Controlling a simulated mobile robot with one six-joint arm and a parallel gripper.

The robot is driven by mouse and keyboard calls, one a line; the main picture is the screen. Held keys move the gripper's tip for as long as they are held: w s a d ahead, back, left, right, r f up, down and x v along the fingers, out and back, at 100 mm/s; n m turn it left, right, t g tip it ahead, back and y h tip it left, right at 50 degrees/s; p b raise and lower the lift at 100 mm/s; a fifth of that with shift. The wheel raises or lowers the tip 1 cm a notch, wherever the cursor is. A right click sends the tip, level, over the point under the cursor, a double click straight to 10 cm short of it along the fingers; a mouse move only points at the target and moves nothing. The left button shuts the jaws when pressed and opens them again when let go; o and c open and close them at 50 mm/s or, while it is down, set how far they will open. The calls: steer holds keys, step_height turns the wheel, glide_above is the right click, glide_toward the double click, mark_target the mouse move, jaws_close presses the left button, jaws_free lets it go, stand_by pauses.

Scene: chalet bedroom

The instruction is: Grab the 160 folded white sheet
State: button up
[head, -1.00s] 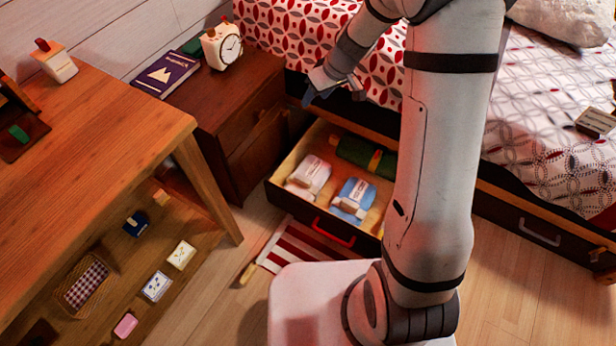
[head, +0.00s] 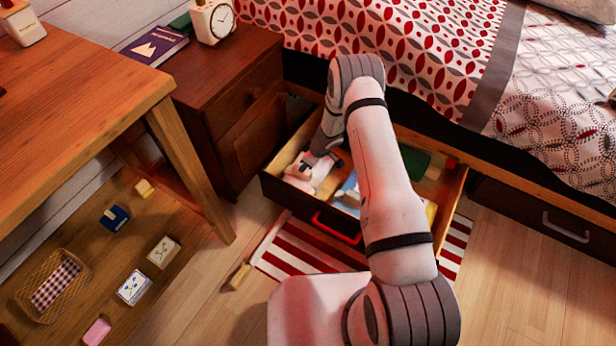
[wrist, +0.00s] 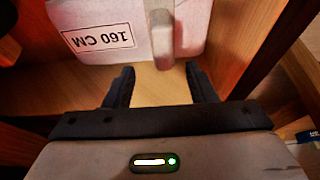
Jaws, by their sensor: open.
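The folded white sheet (head: 311,172) lies in the left part of the open under-bed drawer (head: 283,196). In the wrist view the white sheet (wrist: 88,18) fills the top, with a label reading "160 CM" upside down and a pale band or tab hanging toward me. My gripper (wrist: 163,82) is open, its two dark fingers apart with bare wooden drawer bottom between them. The sheet lies just beyond the fingertips, and nothing is between them. In the head view my wrist is down over the drawer's left end and hides part of the sheet.
A blue-and-white folded pack (head: 347,190) lies right of the sheet, partly behind my arm. A green item (head: 414,162) is at the drawer's right. The wooden nightstand (head: 225,85) stands close on the left. In the wrist view, drawer walls (wrist: 262,45) flank the gripper.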

steer(key=shift+x, duration=1.1)
steer(key=f+b, duration=0.1)
steer(key=f, duration=0.1)
steer(key=a+f+b, duration=0.1)
steer(key=f, duration=0.1)
steer(key=shift+f, duration=0.15)
steer(key=shift+w+a+f+b, duration=0.2)
steer(key=shift+f+b, duration=0.1)
steer(key=shift+f, duration=0.1)
steer(key=shift+r, duration=0.1)
jaws_close()
